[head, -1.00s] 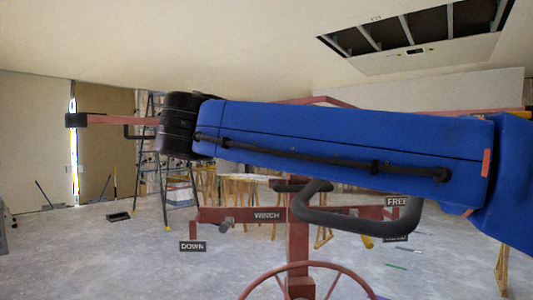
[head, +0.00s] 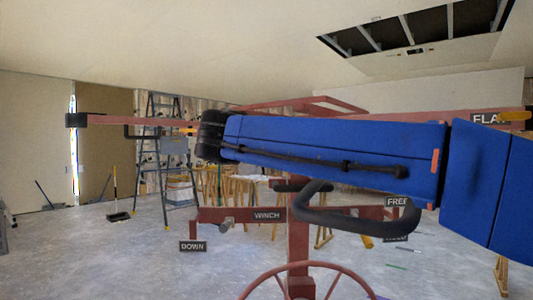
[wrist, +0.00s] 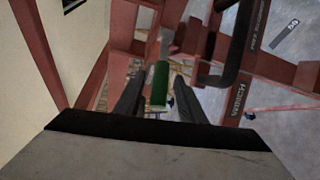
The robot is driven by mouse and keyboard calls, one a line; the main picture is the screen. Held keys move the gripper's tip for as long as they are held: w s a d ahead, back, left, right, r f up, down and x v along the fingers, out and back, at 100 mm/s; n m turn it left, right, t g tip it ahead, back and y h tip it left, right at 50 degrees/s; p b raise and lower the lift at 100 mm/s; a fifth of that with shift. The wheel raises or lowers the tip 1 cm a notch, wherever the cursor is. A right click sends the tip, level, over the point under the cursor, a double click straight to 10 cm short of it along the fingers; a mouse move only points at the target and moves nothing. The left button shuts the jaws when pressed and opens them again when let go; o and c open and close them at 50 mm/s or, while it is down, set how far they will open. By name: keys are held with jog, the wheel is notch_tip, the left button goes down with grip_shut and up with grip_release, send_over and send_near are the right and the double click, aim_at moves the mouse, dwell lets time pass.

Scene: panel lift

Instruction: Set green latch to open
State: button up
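The green latch (wrist: 159,86) shows in the wrist view as a green bar near the middle of the picture. My gripper (wrist: 160,78) is open, with one dark finger to the left of the green latch and one to the right. Gaps show between the fingers and the latch, and I cannot tell how far the latch is from the fingertips in depth. In the head view my blue arm crosses the picture; neither the gripper nor the green latch can be made out there.
The red lift frame (head: 298,242) carries a WINCH label (head: 267,216), a DOWN label (head: 192,246), a FREE label (head: 397,202) and a red wheel (head: 306,266). A yellow handle (head: 514,116) is at the far right. A stepladder (head: 163,165) stands behind.

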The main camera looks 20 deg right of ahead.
grip_shut()
jog(key=shift+s+d+n+t+y, duration=0.4)
jog(key=shift+s+n+y, duration=0.35)
jog(key=shift+n+y, duration=0.5)
jog(key=shift+s+d+n+t+y, duration=0.35)
jog(key=shift+s+n+t+y, duration=0.3)
jog(key=shift+y, duration=0.9)
jog(key=shift+s+d+n+t+y, duration=0.35)
jog(key=shift+s+n+y, duration=0.45)
jog(key=shift+n+y, duration=0.5)
jog(key=shift+s+d+n+y, duration=0.3)
jog(key=shift+n+y, duration=0.1)
jog(key=shift+y, duration=0.4)
